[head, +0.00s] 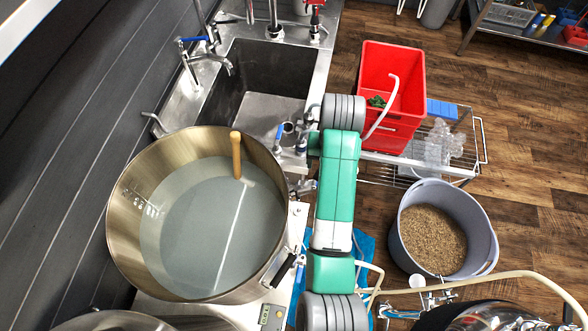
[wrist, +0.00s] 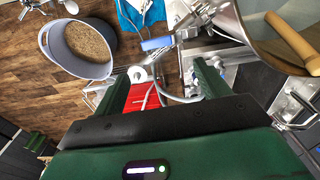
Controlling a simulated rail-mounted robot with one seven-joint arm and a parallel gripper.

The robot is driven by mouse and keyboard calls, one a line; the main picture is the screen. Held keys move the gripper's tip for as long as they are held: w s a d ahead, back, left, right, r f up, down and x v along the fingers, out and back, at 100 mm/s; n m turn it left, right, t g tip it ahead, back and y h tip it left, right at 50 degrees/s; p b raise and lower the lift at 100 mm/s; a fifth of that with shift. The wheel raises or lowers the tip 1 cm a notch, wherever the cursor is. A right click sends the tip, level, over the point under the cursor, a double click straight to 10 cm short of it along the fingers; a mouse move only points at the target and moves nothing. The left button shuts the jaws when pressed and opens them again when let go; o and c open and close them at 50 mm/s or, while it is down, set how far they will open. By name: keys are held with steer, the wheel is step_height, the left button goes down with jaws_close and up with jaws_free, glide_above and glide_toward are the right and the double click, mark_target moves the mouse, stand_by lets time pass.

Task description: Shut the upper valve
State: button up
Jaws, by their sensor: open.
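A valve with a blue lever (head: 279,133) stands beside the pot's rim near the sink's front right corner. In the wrist view a blue lever (wrist: 157,43) on metal fittings lies ahead of my fingertips, in the gap between them; it appears to be the same one. Metal fittings also show below it, and I cannot tell for certain which valve is the upper one. My gripper (wrist: 163,78) is open, with its two green fingers wide apart and nothing between them. In the head view my arm hides most of the gripper. The lever looks apart from the fingers.
A large steel pot (head: 125,215) of liquid with a wooden-handled paddle (head: 237,155) stands left of my arm. The sink (head: 265,65) is behind. A red crate (head: 392,65) stands on a wire cart right of it. A grey bucket (head: 487,225) of grain is on the floor.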

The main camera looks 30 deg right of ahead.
steer(key=shift+s+a+f, duration=0.2)
steer(key=shift+s+f, duration=0.15)
steer(key=shift+f, duration=0.15)
step_height(320, 180, down, 8)
steer(key=shift+s+r+p, duration=0.1)
steer(key=shift+r+p, duration=0.05)
steer(key=shift+p, duration=0.2)
steer(key=c, duration=1.4)
